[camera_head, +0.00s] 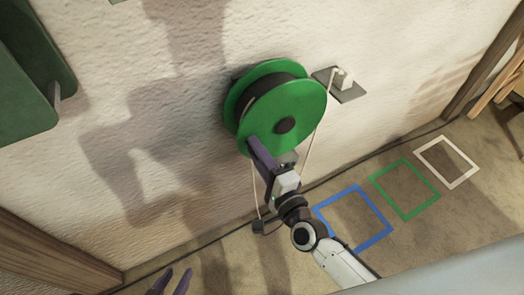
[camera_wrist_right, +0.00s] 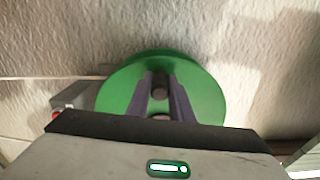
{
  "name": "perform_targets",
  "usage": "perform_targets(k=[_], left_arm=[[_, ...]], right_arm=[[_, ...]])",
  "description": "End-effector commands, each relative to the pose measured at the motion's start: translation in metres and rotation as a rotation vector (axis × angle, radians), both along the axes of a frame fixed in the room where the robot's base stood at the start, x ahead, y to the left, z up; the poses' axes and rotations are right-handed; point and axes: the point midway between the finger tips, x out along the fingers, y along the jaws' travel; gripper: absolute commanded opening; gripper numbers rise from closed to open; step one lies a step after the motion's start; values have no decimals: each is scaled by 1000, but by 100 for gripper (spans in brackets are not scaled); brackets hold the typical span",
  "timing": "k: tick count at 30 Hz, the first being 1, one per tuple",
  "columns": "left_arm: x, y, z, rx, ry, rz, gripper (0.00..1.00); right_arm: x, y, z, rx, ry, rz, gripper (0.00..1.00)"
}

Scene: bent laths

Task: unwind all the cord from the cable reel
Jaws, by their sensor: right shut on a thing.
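The green cable reel (camera_head: 302,104) is mounted on the wall, with a dark hub in its face and a dark core between its flanges. It fills the middle of the right wrist view (camera_wrist_right: 208,92). My right gripper (camera_head: 252,143) is at the reel's lower left face, shut on a small handle there that its fingers mostly hide. Pale cord (camera_head: 317,135) hangs at the right of the reel. Another pale length (camera_head: 255,190) hangs below it to a dark plug (camera_head: 259,227). My left gripper (camera_head: 170,281) is open and empty at the bottom edge.
A small wall shelf (camera_head: 350,92) with a white plug stands right of the reel. Blue (camera_head: 378,208), green (camera_head: 424,182) and white (camera_head: 461,160) square outlines lie on the floor. A green panel (camera_head: 28,80) is at upper left.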

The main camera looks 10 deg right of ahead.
Motion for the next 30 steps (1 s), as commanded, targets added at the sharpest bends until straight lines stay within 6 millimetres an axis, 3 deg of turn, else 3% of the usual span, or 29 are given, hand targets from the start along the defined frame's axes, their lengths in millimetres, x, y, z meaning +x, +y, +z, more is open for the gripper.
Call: perform_targets(k=[13,14,17,26,30], left_arm=[[4,-1,2,-1,-6,-2,31],[4,-1,2,-1,-6,-2,31],[4,-2,2,-1,-6,-2,31],[3,-3,3,-4,-7,-3,31],[2,-3,3,-3,-5,-3,31]], right_arm=[[0,1,0,9,4,2,0],[0,1,0,9,4,2,22],[0,1,0,9,4,2,39],[-1,1,1,9,3,3,39],[-12,-2,-1,8,6,3,39]])
